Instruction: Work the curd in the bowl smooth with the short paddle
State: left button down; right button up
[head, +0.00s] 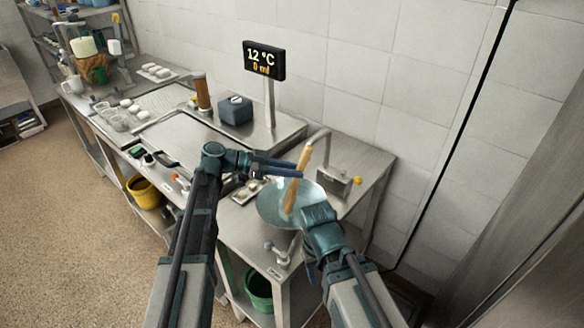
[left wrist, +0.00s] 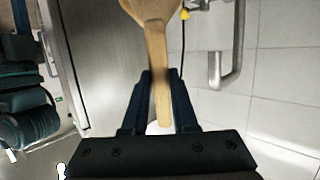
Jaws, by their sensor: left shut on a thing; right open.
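My left gripper (head: 292,169) is shut on the paddle's handle, above the bowl. In the left wrist view the paddle (left wrist: 155,50) runs between the two dark fingers of my left gripper (left wrist: 160,100). My right gripper (head: 316,214) is open at the bowl's right side and covers part of its rim. Its fingertips are hard to make out. I cannot make out the curd in the bowl, nor whether the paddle touches the bottom.
A display (head: 264,60) on a post reads 12 °C and 0 ml. A small metal box with a yellow knob (head: 357,180) stands right of the bowl. A blue-grey block (head: 235,110) and a brown cylinder (head: 202,93) stand behind. A green bucket (head: 259,290) is below.

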dwell(0.4)
pick_arm(q)
jog(key=shift+w+a+f, duration=0.1)
jog(key=shift+w, duration=0.75)
jog(key=shift+s, duration=0.15)
jog(key=shift+s, duration=0.85)
jog(key=shift+w, duration=0.1)
jog(key=shift+w, duration=0.9)
jog(key=shift+s, duration=0.15)
jog(key=shift+s, duration=0.9)
jog(key=shift+w, duration=0.15)
